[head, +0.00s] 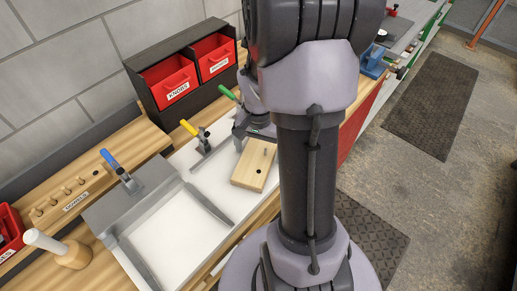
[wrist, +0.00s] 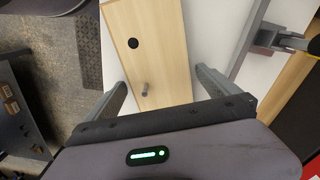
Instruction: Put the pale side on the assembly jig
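The pale side is a light wood board (head: 250,172) with a dark round hole and a short peg. It lies on the white surface near the bench's front edge, and also fills the middle of the wrist view (wrist: 160,50). The assembly jig appears to be the white bed with grey rails (head: 120,222) at lower left; its bed is bare. My gripper (head: 256,133) is low at the board's far end. In the wrist view its fingers (wrist: 161,82) are wide apart, one near each long edge of the board; I cannot tell whether they touch it.
A blue-handled clamp (head: 121,172) and a yellow-handled clamp (head: 190,130) stand along the back. Red bins (head: 170,82) in a dark rack are behind. A wooden mallet (head: 62,248) stands at left. A pegged wooden rack (head: 70,195) sits near it.

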